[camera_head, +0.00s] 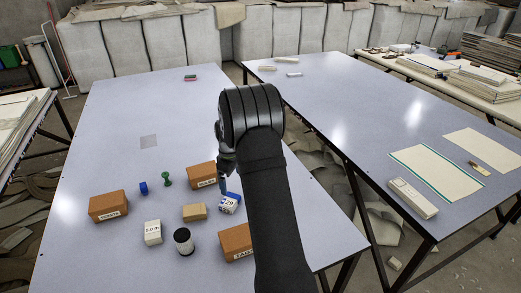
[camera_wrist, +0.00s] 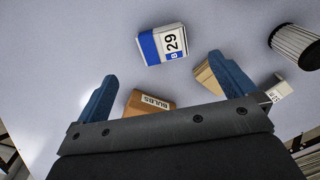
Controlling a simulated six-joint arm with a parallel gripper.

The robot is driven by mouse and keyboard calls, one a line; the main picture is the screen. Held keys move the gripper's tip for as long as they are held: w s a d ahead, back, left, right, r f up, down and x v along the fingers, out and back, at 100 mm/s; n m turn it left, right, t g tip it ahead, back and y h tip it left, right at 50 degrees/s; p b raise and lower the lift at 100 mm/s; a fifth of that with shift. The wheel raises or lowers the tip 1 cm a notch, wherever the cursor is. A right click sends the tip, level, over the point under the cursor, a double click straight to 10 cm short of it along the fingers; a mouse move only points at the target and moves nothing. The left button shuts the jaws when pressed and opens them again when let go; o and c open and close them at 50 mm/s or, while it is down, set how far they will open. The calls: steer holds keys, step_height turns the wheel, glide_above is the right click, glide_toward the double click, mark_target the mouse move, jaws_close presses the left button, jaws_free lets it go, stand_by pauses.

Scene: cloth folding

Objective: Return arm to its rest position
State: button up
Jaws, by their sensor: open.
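My gripper (camera_wrist: 160,95) shows in the wrist view with its two blue fingers spread wide apart and nothing between them. In the head view my dark arm reaches over the right part of the near table, and a blue fingertip (camera_head: 222,184) shows below the wrist, beside a blue and white box marked 29 (camera_head: 229,204). In the wrist view this box (camera_wrist: 162,45) lies beyond the fingertips, apart from them. A brown box marked BULBS (camera_wrist: 148,103) shows between the fingers' bases, lower in the picture. Part of the table under my arm is hidden.
On the near table (camera_head: 110,140) stand brown boxes (camera_head: 108,206), a blue cube (camera_head: 143,188), a green piece (camera_head: 166,179), a white box (camera_head: 153,232) and a striped cylinder (camera_head: 183,241). The table's far half is mostly clear. A second table (camera_head: 350,110) stands right.

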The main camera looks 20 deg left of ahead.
mark_target(234, 201)
steer(key=shift+f, duration=4.2)
